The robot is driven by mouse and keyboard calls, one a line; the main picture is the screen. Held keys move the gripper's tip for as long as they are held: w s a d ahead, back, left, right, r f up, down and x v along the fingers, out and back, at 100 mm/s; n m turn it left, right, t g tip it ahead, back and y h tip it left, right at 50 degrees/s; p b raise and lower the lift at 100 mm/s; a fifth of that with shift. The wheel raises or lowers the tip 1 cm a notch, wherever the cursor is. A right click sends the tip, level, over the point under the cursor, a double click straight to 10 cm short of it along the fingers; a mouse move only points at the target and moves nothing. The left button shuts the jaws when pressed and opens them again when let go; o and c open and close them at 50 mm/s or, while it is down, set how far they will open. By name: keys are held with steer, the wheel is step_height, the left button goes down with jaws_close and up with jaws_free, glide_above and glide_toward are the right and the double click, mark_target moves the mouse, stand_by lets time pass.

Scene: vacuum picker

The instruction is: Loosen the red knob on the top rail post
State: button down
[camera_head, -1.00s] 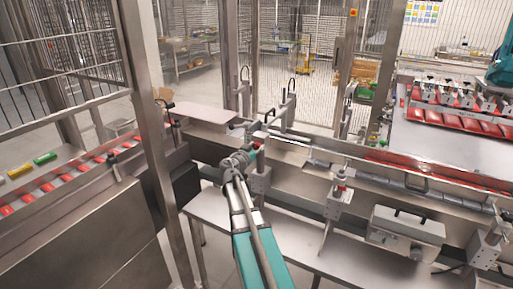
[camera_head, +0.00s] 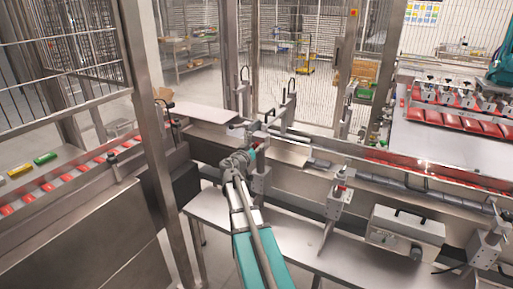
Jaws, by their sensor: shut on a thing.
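My gripper (camera_head: 249,157) is at the end of the teal and grey arm, at the upper end of a grey rail post (camera_head: 261,180) near the middle of the picture. It is shut on the red knob there, of which only a small bit of red shows beside the fingers. The fingers and the arm hide most of the knob. A second post (camera_head: 339,204) with its own red knob (camera_head: 342,179) stands to the right, apart from my gripper. The top rail (camera_head: 315,147) runs from the held post towards the right.
A grey box with a black handle (camera_head: 406,229) sits right of the second post. A steel shelf (camera_head: 297,238) runs below the posts. A tall steel fence post (camera_head: 153,150) stands left of my arm. Red packs (camera_head: 460,122) lie at the upper right.

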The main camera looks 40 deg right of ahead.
steer(key=n, duration=0.7)
steer(key=shift+w, duration=0.1)
steer(key=n, duration=0.6)
steer(key=shift+n, duration=0.3)
steer(key=n, duration=1.3)
steer(key=c, duration=1.4)
jaws_free()
steer(key=shift+c, duration=1.2)
jaws_free()
steer(key=shift+f, duration=0.1)
steer(key=shift+a, duration=0.1)
steer(key=v, duration=1.2)
